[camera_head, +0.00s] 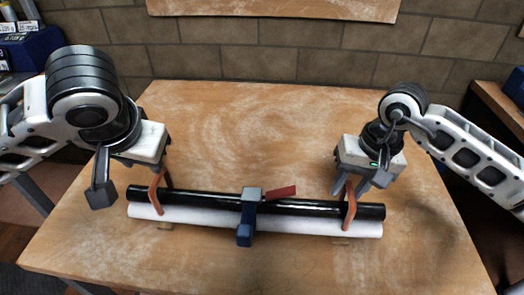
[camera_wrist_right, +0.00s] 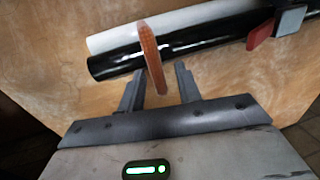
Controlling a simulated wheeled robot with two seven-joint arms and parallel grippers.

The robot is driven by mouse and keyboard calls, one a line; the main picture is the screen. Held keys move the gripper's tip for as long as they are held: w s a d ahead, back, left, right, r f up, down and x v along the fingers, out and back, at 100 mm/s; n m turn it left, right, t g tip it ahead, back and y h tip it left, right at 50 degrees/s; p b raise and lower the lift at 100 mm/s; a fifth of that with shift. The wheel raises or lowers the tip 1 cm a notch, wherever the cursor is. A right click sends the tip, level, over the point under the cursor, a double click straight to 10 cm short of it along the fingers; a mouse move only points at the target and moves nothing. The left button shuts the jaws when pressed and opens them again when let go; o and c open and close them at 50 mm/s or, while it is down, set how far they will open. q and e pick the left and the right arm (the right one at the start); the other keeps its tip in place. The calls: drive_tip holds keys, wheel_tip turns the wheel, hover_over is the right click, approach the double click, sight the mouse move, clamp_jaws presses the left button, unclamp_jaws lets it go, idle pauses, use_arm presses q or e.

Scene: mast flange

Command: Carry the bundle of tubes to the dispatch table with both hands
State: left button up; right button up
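The bundle of tubes lies across the table: a glossy black tube (camera_head: 310,207) beside a white tube (camera_head: 310,226). A blue clamp (camera_head: 247,215) with a red lever (camera_head: 281,193) sits around its middle. An orange-brown handle stands up near each end, one left (camera_head: 155,190) and one right (camera_head: 349,210). My right gripper (camera_head: 350,190) is above the right handle; in the right wrist view its fingers (camera_wrist_right: 160,86) are open, with the handle's end (camera_wrist_right: 152,60) between them and gaps either side. My left gripper (camera_head: 162,180) is at the left handle; its finger gap is hidden.
The bundle rests on a wooden table (camera_head: 235,130), with small light blocks (camera_head: 341,240) under it. The table is clear behind the bundle. A brick wall (camera_head: 300,65) stands behind. Another wooden surface (camera_head: 497,110) is at the right edge, and a blue bin (camera_head: 30,48) is at far left.

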drive_tip(key=shift+r, duration=0.15)
use_arm(q)
drive_tip(key=shift+s+r, duration=0.15)
drive_tip(key=shift+r, duration=0.1)
use_arm(e)
wheel_tip(320, 180, up, 12)
drive_tip(key=d, duration=0.2)
drive_tip(key=shift+d+f, duration=0.2)
drive_tip(key=shift+f, duration=0.05)
use_arm(q)
drive_tip(key=shift+s, duration=0.15)
use_arm(e)
drive_tip(key=shift+s+f, duration=0.1)
drive_tip(key=shift+s, duration=0.1)
